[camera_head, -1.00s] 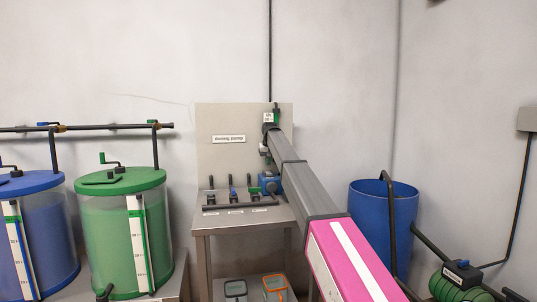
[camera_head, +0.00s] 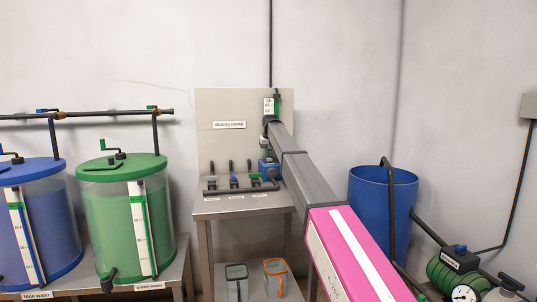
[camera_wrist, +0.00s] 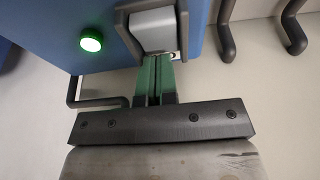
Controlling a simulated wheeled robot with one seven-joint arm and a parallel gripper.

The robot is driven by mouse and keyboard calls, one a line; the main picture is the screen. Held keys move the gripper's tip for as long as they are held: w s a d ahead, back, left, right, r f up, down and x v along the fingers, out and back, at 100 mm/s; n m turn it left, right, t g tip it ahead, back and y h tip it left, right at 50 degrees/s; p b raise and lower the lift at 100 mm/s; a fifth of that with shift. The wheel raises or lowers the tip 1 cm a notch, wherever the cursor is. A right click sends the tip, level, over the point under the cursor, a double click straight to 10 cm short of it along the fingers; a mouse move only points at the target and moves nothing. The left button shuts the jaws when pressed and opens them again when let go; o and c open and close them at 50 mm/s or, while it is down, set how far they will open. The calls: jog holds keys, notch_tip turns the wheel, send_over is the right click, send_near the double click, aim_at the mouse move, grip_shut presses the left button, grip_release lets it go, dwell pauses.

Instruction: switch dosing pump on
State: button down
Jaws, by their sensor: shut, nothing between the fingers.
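The dosing pump is a small blue box (camera_head: 267,169) at the right end of the grey stand, partly hidden by my arm. In the wrist view its blue body (camera_wrist: 67,20) fills the upper left and bears a bright green lamp (camera_wrist: 91,39). Beside the lamp is a light-grey block (camera_wrist: 152,27) in a dark frame. My gripper (camera_wrist: 158,60) is shut and empty, its green fingers together at the block's lower edge. I cannot tell whether they touch it. In the head view the fingers are hard to make out. The label "dosing pump" (camera_head: 229,125) is on the back panel.
Several small valves stand on a black pipe (camera_head: 230,190) left of the pump. Green (camera_head: 122,215) and blue (camera_head: 35,225) tanks stand at left. A blue barrel (camera_head: 375,215) and green pump (camera_head: 455,270) are at right. Black pipes (camera_wrist: 228,35) curve right of the fingers.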

jog(key=shift+s, duration=0.1)
jog(key=shift+s+d+r, duration=0.2)
jog(key=shift+s+r, duration=0.1)
jog(key=shift+s, duration=0.35)
jog(key=shift+r, duration=0.1)
jog(key=shift+r, duration=0.2)
jog(key=w+a+v, duration=0.1)
jog(key=v, duration=1.2)
jog(key=shift+d+r, duration=0.3)
jog(key=shift+d, duration=0.05)
